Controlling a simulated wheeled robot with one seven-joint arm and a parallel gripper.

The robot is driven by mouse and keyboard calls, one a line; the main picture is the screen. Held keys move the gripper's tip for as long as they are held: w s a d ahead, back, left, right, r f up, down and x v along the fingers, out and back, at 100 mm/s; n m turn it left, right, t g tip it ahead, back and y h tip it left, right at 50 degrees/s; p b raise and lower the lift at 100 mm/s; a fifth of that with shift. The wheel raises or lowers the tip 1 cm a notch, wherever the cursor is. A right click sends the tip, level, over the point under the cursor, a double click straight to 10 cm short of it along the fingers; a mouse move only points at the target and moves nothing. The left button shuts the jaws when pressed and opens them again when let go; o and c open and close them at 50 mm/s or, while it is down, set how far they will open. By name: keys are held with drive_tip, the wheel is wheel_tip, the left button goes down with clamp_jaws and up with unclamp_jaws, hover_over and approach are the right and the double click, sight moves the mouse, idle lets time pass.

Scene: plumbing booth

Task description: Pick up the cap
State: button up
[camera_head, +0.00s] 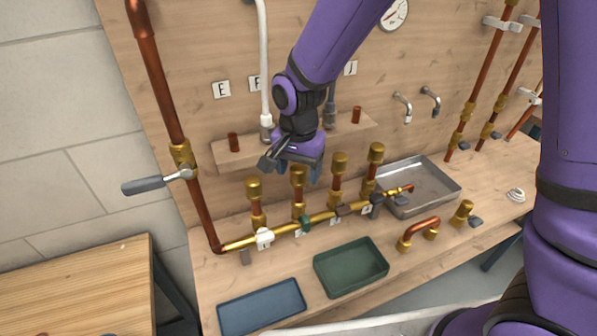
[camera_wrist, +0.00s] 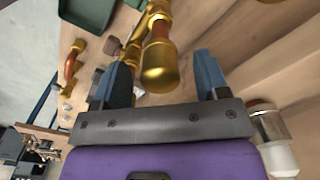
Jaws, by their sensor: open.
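Several brass caps top the upright copper stubs of a brass manifold (camera_head: 318,218) in the head view. One cap (camera_head: 298,175), second from the left, sits right below my gripper (camera_head: 300,172). The others are the left cap (camera_head: 253,188), the third cap (camera_head: 339,162) and the right cap (camera_head: 376,152). In the wrist view, a brass cap (camera_wrist: 159,70) lies between the two blue fingers of my open gripper (camera_wrist: 163,62). Gaps show on both sides of it. I cannot tell how deep it is between the fingers.
A wooden shelf (camera_head: 230,154) with copper stubs is behind the gripper. A green tray (camera_head: 350,267), a blue tray (camera_head: 262,307) and a metal basin (camera_head: 440,183) are on the bench. A copper elbow piece (camera_head: 418,230) lies at the right. A tall copper pipe (camera_head: 160,85) stands left.

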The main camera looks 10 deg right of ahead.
sight(299, 170)
drive_tip(key=c, duration=1)
drive_tip(key=shift+r, duration=0.1)
drive_tip(key=shift+r, duration=0.5)
drive_tip(key=r, duration=0.1)
drive_tip(key=s+r, duration=0.1)
drive_tip(key=shift+r, duration=0.3)
drive_tip(key=s+r, duration=0.3)
drive_tip(key=s, duration=0.4)
drive_tip(key=s+r, duration=0.2)
drive_tip(key=s, duration=0.6)
drive_tip(key=shift+a+r, duration=0.3)
drive_tip(key=shift+r, duration=0.1)
